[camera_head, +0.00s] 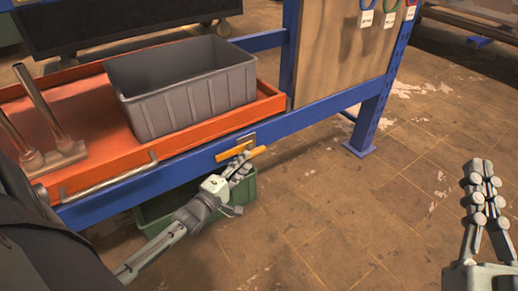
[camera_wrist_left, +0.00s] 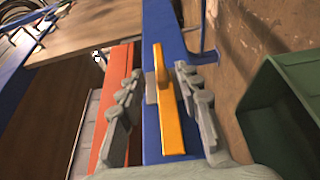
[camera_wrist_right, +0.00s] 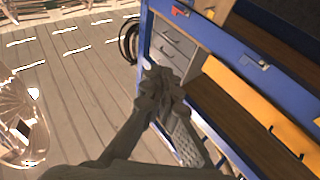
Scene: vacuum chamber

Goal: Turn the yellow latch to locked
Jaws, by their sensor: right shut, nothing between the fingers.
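The yellow latch (camera_head: 231,154) is mounted on the front blue beam below the orange tray's corner. Its bar lies roughly along the beam. In the left wrist view the latch (camera_wrist_left: 170,112) shows as a long yellow bar with a grey plate (camera_wrist_left: 151,89) behind it. My left gripper (camera_head: 246,160) is at the latch, its fingers open on either side of the bar, with visible gaps to both fingers (camera_wrist_left: 158,92). My right gripper (camera_head: 480,166) is shut and empty, far to the right over the floor. Its closed fingers also show in the right wrist view (camera_wrist_right: 160,80).
The orange tray (camera_head: 90,95) holds a grey bin (camera_head: 190,105) and a metal part with two rods (camera_head: 50,150). A green bin (camera_head: 155,213) stands below the beam. A blue post (camera_head: 375,115) stands to the right. The floor between my grippers is clear.

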